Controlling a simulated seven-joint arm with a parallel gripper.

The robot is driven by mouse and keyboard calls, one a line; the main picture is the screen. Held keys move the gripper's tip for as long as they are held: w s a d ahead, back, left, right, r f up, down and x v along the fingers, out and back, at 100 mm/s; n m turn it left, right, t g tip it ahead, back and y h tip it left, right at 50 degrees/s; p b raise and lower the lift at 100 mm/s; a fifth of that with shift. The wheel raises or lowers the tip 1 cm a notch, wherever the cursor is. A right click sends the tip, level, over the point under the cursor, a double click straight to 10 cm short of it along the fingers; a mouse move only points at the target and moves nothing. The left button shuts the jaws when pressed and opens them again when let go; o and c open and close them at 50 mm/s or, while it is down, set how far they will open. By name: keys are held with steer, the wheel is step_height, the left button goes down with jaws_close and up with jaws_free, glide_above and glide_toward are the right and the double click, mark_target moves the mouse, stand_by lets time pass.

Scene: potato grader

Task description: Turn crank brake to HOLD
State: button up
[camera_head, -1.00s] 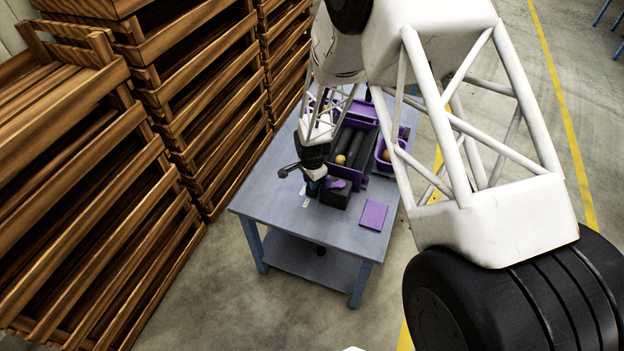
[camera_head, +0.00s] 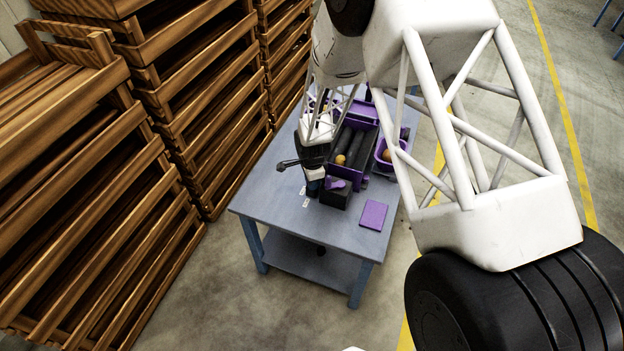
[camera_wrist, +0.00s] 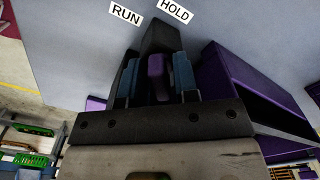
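In the wrist view, the RUN label (camera_wrist: 125,14) and HOLD label (camera_wrist: 175,11) lie on the grey-blue table beyond a dark tapered part (camera_wrist: 161,36). This part's narrow end lies between the two labels. A small purple piece (camera_wrist: 157,77) stands between the blue fingers of my gripper (camera_wrist: 158,84). I cannot tell whether both fingers touch it. In the head view, my gripper (camera_head: 314,184) is low at the left side of the grader (camera_head: 347,165), beside the small white labels (camera_head: 304,197). A dark crank arm (camera_head: 290,164) sticks out to its left.
A black block with a purple top piece (camera_head: 336,193) and a flat purple plate (camera_head: 374,214) are at the table's near side. A purple bin (camera_head: 386,160) is at right. Stacked wooden crates (camera_head: 185,100) stand close left of the table (camera_head: 275,215). The table's front left is clear.

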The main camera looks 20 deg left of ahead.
steer(key=shift+r, duration=0.1)
steer(key=shift+r, duration=2.4)
steer(key=shift+r, duration=0.15)
steer(key=shift+r, duration=0.9)
steer(key=shift+f, duration=0.15)
steer(key=shift+f, duration=3.4)
steer(key=shift+c, duration=0.2)
